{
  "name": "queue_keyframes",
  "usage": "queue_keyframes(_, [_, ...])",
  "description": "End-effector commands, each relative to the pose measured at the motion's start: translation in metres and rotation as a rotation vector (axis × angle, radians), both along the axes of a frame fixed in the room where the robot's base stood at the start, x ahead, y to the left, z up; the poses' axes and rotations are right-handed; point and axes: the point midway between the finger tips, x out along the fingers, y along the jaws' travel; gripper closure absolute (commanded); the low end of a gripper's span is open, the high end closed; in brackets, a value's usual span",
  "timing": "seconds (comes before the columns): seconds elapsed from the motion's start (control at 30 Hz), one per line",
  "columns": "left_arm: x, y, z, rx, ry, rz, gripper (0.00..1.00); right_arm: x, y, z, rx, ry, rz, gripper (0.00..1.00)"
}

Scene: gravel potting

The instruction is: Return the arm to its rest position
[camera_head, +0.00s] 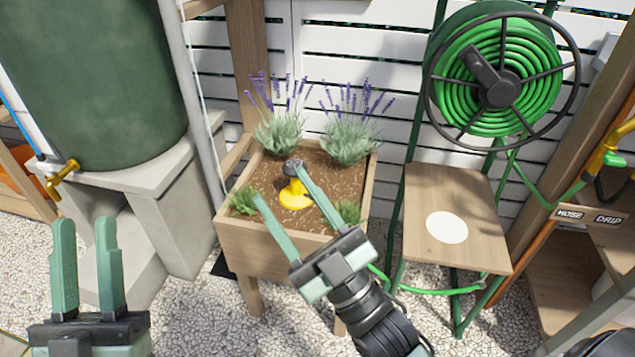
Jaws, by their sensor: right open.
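My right gripper (278,183) reaches up over the front of the wooden planter box (265,248). Its two green fingers are spread apart, with nothing held between them. A yellow piece with a dark round top (296,194) stands in the brown soil of the planter, just beyond the fingers. One finger overlaps it in the picture, and I cannot tell whether they touch. My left gripper (85,225) is at the lower left, fingers pointing up, apart and empty, over the gravel.
Lavender plants (349,137) stand at the back of the planter. A green water tank (100,80) on a concrete stand with a brass tap (63,178) is at left. A hose reel (500,88) hangs above a small wooden table (450,205) at right. A shelf unit (575,260) stands far right.

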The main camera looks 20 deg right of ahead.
Motion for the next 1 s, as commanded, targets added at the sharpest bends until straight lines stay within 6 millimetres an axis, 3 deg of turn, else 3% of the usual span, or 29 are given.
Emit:
queue_keyframes(0.1, [0.0,0.0,0.0,0.0,0.0,0.0,0.66,-0.019,-0.021,0.028,0.272,-0.005,0.11,0.51])
queue_keyframes(0.2, [0.0,0.0,0.0,0.0,0.0,0.0,0.66,-0.026,-0.03,0.037,0.368,-0.013,0.154,0.51])
queue_keyframes(0.63, [0.0,0.0,0.0,0.0,0.003,-0.001,0.66,-0.026,-0.03,0.038,0.381,-0.012,0.164,0.51])
queue_keyframes(0.73, [0.009,-0.003,-0.007,0.011,0.04,-0.001,0.66,-0.018,-0.028,0.033,0.373,0.021,0.157,0.51])
queue_keyframes(0.87, [0.044,-0.011,-0.041,0.056,0.194,0.003,0.66,0.018,-0.02,-0.002,0.338,0.178,0.123,0.51])
queue_keyframes(0.97, [0.076,-0.017,-0.097,0.116,0.398,0.009,0.66,0.05,-0.013,-0.059,0.29,0.383,0.076,0.51])
queue_keyframes(1.0, [0.085,-0.018,-0.126,0.143,0.492,0.011,0.66,0.059,-0.012,-0.087,0.268,0.476,0.056,0.51])
